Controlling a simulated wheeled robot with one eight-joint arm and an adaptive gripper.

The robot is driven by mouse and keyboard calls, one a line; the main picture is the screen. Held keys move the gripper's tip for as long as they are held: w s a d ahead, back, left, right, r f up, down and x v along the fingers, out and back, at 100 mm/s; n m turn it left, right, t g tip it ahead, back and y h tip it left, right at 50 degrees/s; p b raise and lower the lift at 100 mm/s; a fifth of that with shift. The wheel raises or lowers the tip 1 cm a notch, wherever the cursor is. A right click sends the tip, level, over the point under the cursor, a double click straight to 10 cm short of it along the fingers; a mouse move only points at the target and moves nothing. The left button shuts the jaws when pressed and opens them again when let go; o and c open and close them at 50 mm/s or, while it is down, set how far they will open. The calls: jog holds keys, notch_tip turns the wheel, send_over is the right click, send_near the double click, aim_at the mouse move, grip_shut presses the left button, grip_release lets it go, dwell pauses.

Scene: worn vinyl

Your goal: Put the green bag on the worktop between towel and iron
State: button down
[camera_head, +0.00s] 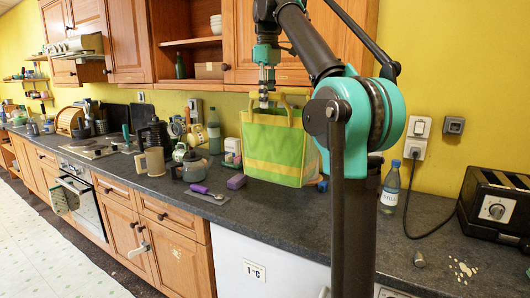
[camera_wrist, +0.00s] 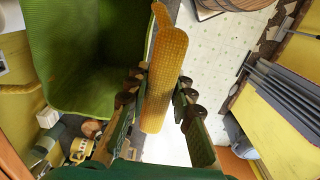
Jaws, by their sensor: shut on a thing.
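The green bag (camera_head: 284,150), with yellow trim and yellow handles, hangs upright under my gripper (camera_head: 264,97) in the head view. My gripper is shut on a yellow handle. In the wrist view, the handle strap (camera_wrist: 162,75) lies between the fingers of my gripper (camera_wrist: 158,98), with the open green bag (camera_wrist: 85,55) to the left. The bag is over or in front of the worktop (camera_head: 270,215); I cannot tell whether its base touches. A checked cloth, maybe the towel (camera_head: 65,198), hangs at the oven. I cannot make out an iron.
A grey teapot (camera_head: 193,168), a purple block (camera_head: 236,182) and a purple-handled tool (camera_head: 199,189) are left of the bag. A water bottle (camera_head: 390,188) and a black toaster (camera_head: 495,205) stand to the right. A small metal piece (camera_head: 419,259) lies near the front edge.

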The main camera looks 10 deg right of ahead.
notch_tip(320, 180, down, 15)
dwell(0.5)
jog(key=c, duration=1.3)
grip_release()
jog(key=shift+r, duration=0.1)
notch_tip(320, 180, up, 12)
jog(key=shift+f, duration=0.1)
